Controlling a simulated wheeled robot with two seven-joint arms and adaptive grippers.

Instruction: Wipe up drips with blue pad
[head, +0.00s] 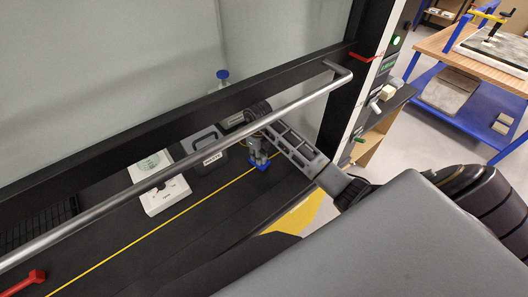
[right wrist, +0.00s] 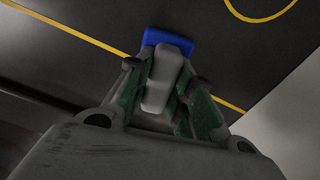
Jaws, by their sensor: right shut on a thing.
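My right gripper (head: 257,150) reaches under the raised sash of a fume hood, over the dark work surface. It is shut on the grey handle of the blue pad (head: 262,163). In the right wrist view the gripper (right wrist: 163,75) has a green-lined finger on each side of the handle, and the blue pad (right wrist: 170,41) shows beyond the fingertips. The pad is low over the surface, by the yellow line; I cannot tell whether it touches. I can make out no drips. My left gripper is not in view.
A grey labelled container (head: 208,154) and a white box (head: 158,190) with a green round mark stand left of the gripper. The sash's metal bar (head: 190,165) crosses above. A wooden-topped blue cart (head: 465,55) stands at right.

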